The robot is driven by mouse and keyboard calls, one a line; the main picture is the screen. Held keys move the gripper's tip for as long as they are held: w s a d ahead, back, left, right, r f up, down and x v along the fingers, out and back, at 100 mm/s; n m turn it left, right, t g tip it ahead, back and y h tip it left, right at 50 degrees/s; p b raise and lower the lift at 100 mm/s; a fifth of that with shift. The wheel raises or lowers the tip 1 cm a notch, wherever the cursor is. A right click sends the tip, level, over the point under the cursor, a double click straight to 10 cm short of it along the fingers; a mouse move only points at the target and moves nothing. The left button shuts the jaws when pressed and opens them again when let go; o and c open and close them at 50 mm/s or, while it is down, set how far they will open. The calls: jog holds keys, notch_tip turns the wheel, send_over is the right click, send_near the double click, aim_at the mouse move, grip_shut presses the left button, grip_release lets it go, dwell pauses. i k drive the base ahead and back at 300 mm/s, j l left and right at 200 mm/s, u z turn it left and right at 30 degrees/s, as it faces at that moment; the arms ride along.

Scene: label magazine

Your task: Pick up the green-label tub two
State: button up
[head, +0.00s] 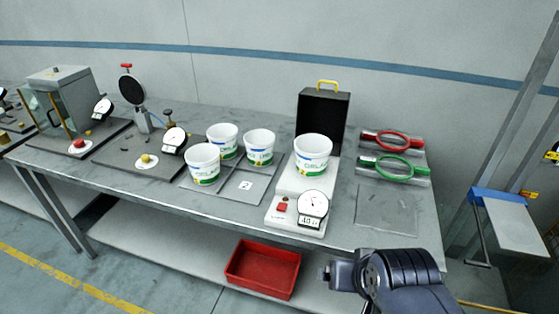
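Three white tubs stand upright on a grey plate (233,192) marked "2": a front left tub (203,163), a back tub (222,141) and a right tub (259,147). Their labels show green and blue. A fourth similar tub (312,154) stands on a white weighing scale (296,205) with a dial. I cannot tell from the labels which tub is two. My gripper (328,273) is at the bottom right, in front of the table and apart from all the tubs. It is small and dark here, and its fingers cannot be made out.
Red (392,141) and green (393,167) rings lie on holders at the table's right. A black case (323,110) stands behind the scale. Gauge stations fill the left. A red bin (263,269) sits on the lower shelf. The table's front right corner is mostly clear.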

aim_at(313, 151)
jog(key=i+j+z, duration=0.3)
jog(key=i+j, duration=0.2)
jog(key=i+j+z, duration=0.35)
jog(key=i+j, duration=0.15)
jog(key=j, duration=0.15)
